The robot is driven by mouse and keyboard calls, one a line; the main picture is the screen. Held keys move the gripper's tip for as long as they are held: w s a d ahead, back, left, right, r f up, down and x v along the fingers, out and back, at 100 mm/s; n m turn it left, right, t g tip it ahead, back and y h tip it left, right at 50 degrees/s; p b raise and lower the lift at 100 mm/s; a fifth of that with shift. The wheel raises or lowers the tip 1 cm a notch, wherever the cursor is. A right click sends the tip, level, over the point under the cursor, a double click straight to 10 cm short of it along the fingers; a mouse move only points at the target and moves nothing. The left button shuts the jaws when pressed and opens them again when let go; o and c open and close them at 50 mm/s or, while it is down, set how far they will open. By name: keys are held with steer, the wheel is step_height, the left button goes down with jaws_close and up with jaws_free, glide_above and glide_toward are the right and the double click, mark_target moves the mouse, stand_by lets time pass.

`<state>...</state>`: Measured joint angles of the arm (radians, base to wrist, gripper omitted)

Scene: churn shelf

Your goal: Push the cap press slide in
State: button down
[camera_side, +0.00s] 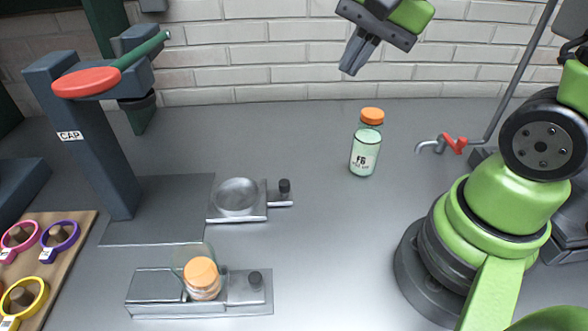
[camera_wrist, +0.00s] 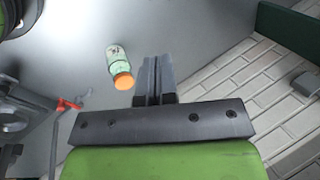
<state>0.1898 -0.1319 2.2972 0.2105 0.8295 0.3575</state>
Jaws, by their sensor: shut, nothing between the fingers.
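The cap press (camera_side: 85,130) is a dark post labelled CAP at the left of the side view, with a red paddle and green lever on top. Its slide (camera_side: 257,213) is a grey metal plate with a round, empty dish and a small black knob. It sticks out to the right from the press's flat base plate (camera_side: 150,225). My gripper (camera_side: 351,69) is shut and empty, high above the back of the bench, to the right of the slide and well apart from it. Its closed fingers also show in the wrist view (camera_wrist: 155,66), where the slide is not seen.
A labelled bottle with an orange cap (camera_side: 365,150) stands mid-bench; it also shows in the wrist view (camera_wrist: 120,67). A second knobbed holder (camera_side: 240,290) in front carries an orange-topped jar (camera_side: 202,278). A red-handled tap (camera_side: 452,145) stands right. Coloured rings lie on a board (camera_side: 65,240).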

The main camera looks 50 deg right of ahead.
steer(key=w+f+m+g, duration=0.1)
steer(key=w+f+m, duration=0.1)
steer(key=f, duration=0.5)
steer(key=w+d+f+m+g+y, duration=0.1)
steer(key=w+f+m, duration=0.1)
steer(key=f+m, duration=0.2)
steer(key=w+d+f+m, duration=0.1)
steer(key=w+f+m, duration=0.1)
steer(key=f, duration=0.8)
steer(key=shift+f+m+g, duration=0.4)
steer(key=shift+m, duration=0.4)
steer(key=shift+w+a+f, duration=0.1)
steer(key=shift+w+a, duration=0.1)
steer(key=shift+a, duration=0.4)
steer(key=shift+w+a+f, duration=0.1)
steer(key=shift+w+a, duration=0.05)
steer(key=shift+a, duration=0.45)
steer(key=shift+w+a, duration=0.25)
steer(key=shift+a, duration=0.5)
glide_above(225, 196)
steer(key=d, duration=0.2)
steer(key=shift+s+a, duration=0.1)
steer(key=shift+s, duration=0.25)
